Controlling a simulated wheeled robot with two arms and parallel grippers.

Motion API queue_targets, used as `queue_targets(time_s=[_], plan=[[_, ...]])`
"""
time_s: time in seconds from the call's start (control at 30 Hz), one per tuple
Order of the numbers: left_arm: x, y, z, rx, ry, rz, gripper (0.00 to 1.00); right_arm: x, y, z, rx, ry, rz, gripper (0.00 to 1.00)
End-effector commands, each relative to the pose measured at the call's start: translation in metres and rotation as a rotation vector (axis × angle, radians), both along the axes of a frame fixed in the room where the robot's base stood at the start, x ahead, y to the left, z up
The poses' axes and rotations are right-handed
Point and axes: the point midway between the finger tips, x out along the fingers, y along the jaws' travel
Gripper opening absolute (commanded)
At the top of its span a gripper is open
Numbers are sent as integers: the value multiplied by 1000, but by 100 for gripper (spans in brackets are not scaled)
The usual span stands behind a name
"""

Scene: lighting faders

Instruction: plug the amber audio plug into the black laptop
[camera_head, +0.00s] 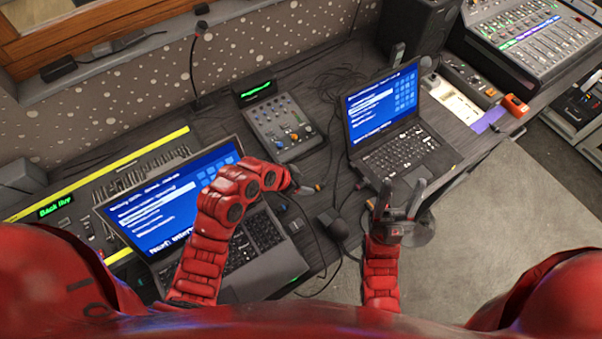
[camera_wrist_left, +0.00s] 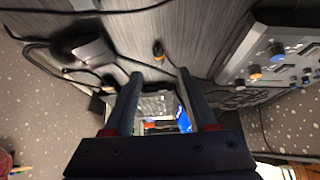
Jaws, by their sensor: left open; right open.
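The amber audio plug (camera_head: 318,187) lies on the desk just right of my left gripper (camera_head: 303,189). In the left wrist view the amber plug (camera_wrist_left: 158,50) shows between the lines of the two open fingers (camera_wrist_left: 159,74), beyond their tips, with a dark cable. Nothing is between the fingers. The black laptop (camera_head: 397,150) stands open at the right, its blue screen lit; its ports cannot be made out. My right gripper (camera_head: 401,192) is open and empty, fingers pointing up, in front of that laptop.
A second, greyer laptop (camera_head: 268,287) stands open at the left, under my left arm. A small mixer (camera_head: 282,125) sits behind the plug. A dark mouse-like object (camera_head: 333,223) and loose cables lie between the laptops. A large mixing console (camera_head: 530,40) is at the far right.

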Motion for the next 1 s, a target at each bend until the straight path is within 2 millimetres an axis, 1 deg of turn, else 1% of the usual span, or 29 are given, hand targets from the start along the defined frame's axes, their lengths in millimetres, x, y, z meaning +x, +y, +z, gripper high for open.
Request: queue_targets(time_s=[0.03, 0.27, 0.3, 0.4, 0.6, 0.93, 0.97, 1.0], plan=[[2, -4, -9, 0, 0, -4, 57, 0, 0, -7, 0, 0, 0, 56], [13, -20, -41, 0, 3, -3, 57, 0, 0, -27, 0, 0, 0, 56], [15, -22, -48, 0, 0, -1, 57, 0, 0, -37, 0, 0, 0, 56], [19, -28, -57, 0, 0, -3, 57, 0, 0, -48, 0, 0, 0, 56], [25, -35, -65, -1, 0, -1, 57, 0, 0, -60, 0, 0, 0, 56], [26, -36, -65, 0, 1, -1, 57, 0, 0, -60, 0, 0, 0, 56], [26, -36, -65, 0, 1, -1, 56, 0, 0, -60, 0, 0, 0, 56], [26, -36, -65, 0, 1, -1, 48, 0, 0, -60, 0, 0, 0, 56]])
